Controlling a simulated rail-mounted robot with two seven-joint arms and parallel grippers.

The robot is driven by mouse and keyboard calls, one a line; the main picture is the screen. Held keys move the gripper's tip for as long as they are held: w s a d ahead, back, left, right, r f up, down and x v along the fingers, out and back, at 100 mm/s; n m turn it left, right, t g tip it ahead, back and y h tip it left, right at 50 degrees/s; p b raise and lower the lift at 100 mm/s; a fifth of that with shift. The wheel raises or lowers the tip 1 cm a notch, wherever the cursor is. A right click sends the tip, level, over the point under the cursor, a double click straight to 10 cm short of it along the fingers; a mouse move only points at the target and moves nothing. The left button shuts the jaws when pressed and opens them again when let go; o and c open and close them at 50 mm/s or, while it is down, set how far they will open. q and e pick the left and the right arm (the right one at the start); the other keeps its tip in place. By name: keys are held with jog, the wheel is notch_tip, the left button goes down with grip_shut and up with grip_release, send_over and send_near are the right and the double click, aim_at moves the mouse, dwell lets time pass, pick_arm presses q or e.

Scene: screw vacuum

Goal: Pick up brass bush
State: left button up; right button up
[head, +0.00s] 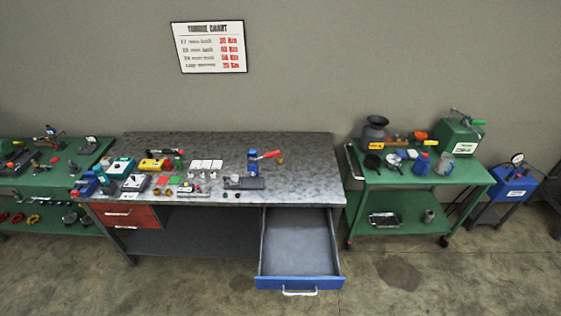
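No gripper of mine shows in the head view. A small brass-coloured round piece (280,160) sits on the grey workbench (300,186), just right of a blue device with a red handle (253,160). It may be the brass bush, but it is too small to be sure. Small orange-brown pieces (168,192) lie among the parts at the front left of the bench, and I cannot tell what they are.
The bench's blue-fronted drawer (300,284) is pulled out and looks empty. Its red drawer (125,215) looks shut. A loaded green trolley (420,215) stands at right, a green table (52,184) at left. The bench top's right end is clear.

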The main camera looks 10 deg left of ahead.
pick_arm(q)
jog(key=shift+o, duration=0.2)
jog(key=o, duration=0.5)
